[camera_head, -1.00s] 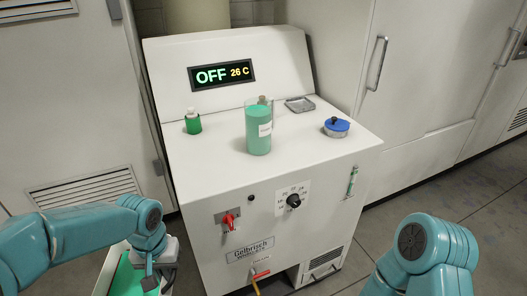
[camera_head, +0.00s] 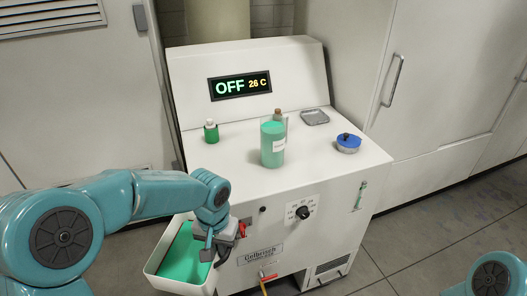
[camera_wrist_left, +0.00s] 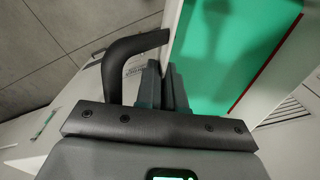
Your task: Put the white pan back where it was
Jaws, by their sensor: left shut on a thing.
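The white pan (camera_head: 157,262) holds a flat green content and is at the lower left in the head view, in front of the machine. My left gripper (camera_head: 208,250) is shut on the pan at its right side. In the left wrist view the pan (camera_wrist_left: 290,75) fills the upper right, with its green inside and a pale rim. The gripper's dark fingers (camera_wrist_left: 165,82) are at the pan's edge there; the exact grip is partly hidden. Only a bit of my right arm shows at the lower right of the head view, and its gripper is out of view.
The white machine (camera_head: 215,174) reads OFF, 26 C. On its top stand a green-filled beaker (camera_head: 272,150), a small green bottle (camera_head: 211,132), a grey tray (camera_head: 315,117) and a blue-lidded dish (camera_head: 348,143). Floor is clear at right.

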